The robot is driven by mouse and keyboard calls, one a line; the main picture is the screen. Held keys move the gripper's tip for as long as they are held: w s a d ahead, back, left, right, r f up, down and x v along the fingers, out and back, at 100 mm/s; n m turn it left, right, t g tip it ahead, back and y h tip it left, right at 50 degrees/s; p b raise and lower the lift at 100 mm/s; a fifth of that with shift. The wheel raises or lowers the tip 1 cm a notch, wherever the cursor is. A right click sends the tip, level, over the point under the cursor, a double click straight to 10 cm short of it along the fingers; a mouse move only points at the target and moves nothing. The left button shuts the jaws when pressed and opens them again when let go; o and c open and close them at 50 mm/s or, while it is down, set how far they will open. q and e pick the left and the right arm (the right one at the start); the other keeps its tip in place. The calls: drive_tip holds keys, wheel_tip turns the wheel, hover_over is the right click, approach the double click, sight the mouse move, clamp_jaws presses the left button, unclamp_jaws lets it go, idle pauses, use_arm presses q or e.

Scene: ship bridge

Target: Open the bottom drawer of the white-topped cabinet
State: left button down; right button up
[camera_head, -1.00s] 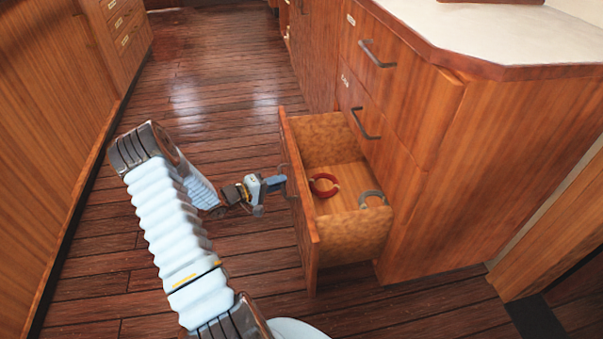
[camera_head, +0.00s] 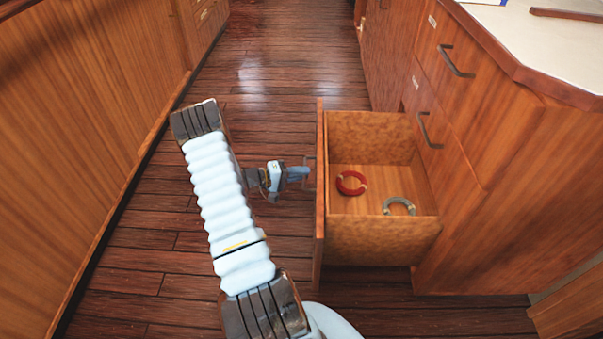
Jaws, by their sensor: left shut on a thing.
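The white-topped cabinet (camera_head: 478,215) stands at the right, with two closed upper drawers that have dark bar handles. Its bottom drawer (camera_head: 380,240) is pulled well out to the left, and its inside is in plain view. A red ring (camera_head: 351,183) and a grey ring (camera_head: 399,206) lie on the drawer's floor. My left gripper (camera_head: 303,174) is shut on the bottom drawer's handle (camera_head: 310,172) at the outer side of the drawer front. The fingertips are small and partly hard to make out. My right gripper is not in view.
A wooden panelled wall (camera_head: 85,140) runs along the left. Plank floor (camera_head: 270,75) is clear between it and the cabinet, ahead of the drawer. A brown flat object (camera_head: 570,15) lies on the white top.

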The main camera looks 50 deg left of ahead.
use_arm(q)
drive_tip(key=c, duration=1.2)
unclamp_jaws()
drive_tip(key=v, duration=1.3)
drive_tip(key=shift+s+a, duration=0.15)
drive_tip(key=shift+s, duration=0.25)
